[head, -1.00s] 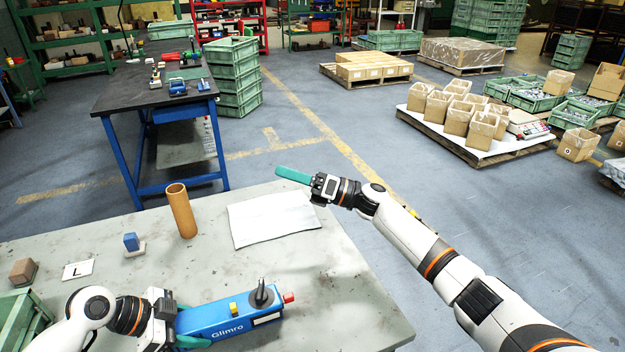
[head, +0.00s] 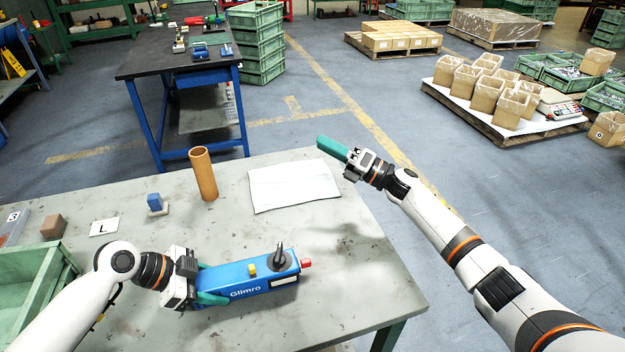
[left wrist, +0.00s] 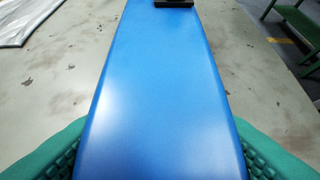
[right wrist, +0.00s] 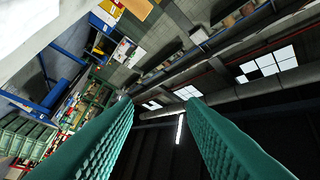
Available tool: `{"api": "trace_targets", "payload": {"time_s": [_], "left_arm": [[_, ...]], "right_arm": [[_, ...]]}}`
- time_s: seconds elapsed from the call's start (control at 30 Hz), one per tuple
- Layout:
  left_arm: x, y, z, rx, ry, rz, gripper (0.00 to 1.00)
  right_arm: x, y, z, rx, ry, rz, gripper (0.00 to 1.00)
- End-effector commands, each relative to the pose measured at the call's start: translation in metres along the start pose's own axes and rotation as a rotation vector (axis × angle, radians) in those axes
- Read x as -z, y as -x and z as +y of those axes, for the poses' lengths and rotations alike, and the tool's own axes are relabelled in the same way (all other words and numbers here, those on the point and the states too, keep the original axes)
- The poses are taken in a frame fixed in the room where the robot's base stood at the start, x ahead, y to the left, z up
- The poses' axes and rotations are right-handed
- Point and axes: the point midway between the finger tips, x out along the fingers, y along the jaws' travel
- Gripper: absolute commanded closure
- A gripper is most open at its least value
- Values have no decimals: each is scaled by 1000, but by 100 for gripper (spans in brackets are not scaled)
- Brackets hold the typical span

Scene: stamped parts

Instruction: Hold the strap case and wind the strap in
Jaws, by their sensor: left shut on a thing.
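The blue strap case (head: 234,277), marked "Glimro", lies along the front of the grey table. It has a yellow button (head: 253,270), a dark round crank with an upright handle (head: 280,258) on top and a red piece (head: 306,263) at its right end. My left gripper (head: 213,283) is shut on the case's left end, one finger along each long side. In the left wrist view the blue case (left wrist: 160,95) fills the space between the green fingers. My right gripper (head: 331,148) is in the air beyond the table's right edge. Its fingers stand apart and empty in the right wrist view (right wrist: 160,105).
A brown tube (head: 203,175) stands upright behind the case. A white sheet (head: 293,186) lies to its right. The table right of the case is clear.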

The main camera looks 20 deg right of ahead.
Motion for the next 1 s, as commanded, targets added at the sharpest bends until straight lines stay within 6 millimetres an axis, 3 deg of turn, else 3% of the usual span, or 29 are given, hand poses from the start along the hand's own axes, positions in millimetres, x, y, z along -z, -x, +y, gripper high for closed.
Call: {"api": "trace_targets", "payload": {"time_s": [0.13,0.23,0.3,0.4,0.53,0.7,0.83,1.0], "left_arm": [[0,0,0,1,0,1,83],[0,0,0,1,0,1,83],[0,0,0,1,0,1,83],[0,0,0,0,0,1,83],[0,0,0,0,0,1,83],[0,0,0,1,0,1,83],[0,-1,0,1,0,0,83],[0,-1,0,1,0,0,83]], "right_arm": [[-32,-49,-58,156,196,-206,69],[-79,-84,-118,342,449,-461,69],[-122,-94,-157,500,668,-683,69],[-171,-87,-189,709,971,-999,69],[-201,-60,-198,930,1311,-1399,69],[-192,-30,-189,1090,1596,-1828,69],[-179,-19,-185,1134,1694,-2023,69],[-177,-12,-178,1148,1723,-2104,69]]}}
